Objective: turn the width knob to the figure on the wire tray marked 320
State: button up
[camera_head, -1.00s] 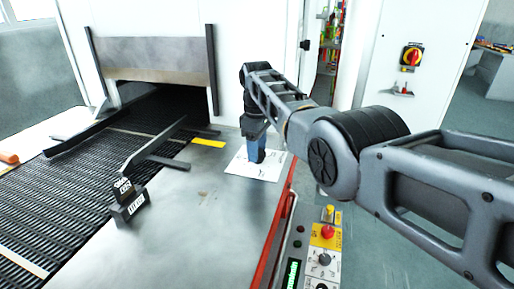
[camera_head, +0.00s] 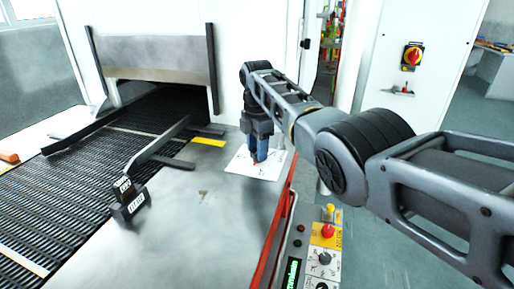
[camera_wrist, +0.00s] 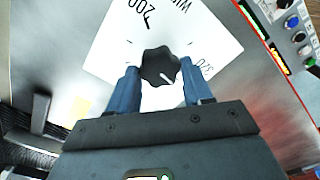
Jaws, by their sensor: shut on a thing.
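The width knob (camera_wrist: 160,65) is black and lobed, with a white pointer line aimed down and to the right in the wrist view. It sits on a white dial plate (camera_wrist: 110,55) printed with 200 at upper left and 320 at right. My gripper (camera_wrist: 161,82) is shut on the knob, one blue finger on each side. In the head view my gripper (camera_head: 258,150) reaches down onto the plate (camera_head: 243,165), hiding the knob. A wire tray marked 320 cannot be made out.
A mesh belt (camera_head: 80,190) runs into the oven opening at left. A guide rail (camera_head: 155,145) lies along it, with a black labelled block (camera_head: 130,204) near its end. A control panel (camera_head: 322,255) with buttons stands at front right. The metal top (camera_head: 200,225) is clear.

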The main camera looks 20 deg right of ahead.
jog(key=n, duration=0.6)
jog(key=shift+r+n, duration=0.15)
jog(key=shift+n, duration=0.15)
dwell(0.4)
jog(key=o, duration=1)
jog(key=shift+o, duration=0.2)
jog(key=shift+r+b, duration=0.7)
jog(key=shift+r, duration=3.1)
jog(key=shift+s, duration=0.1)
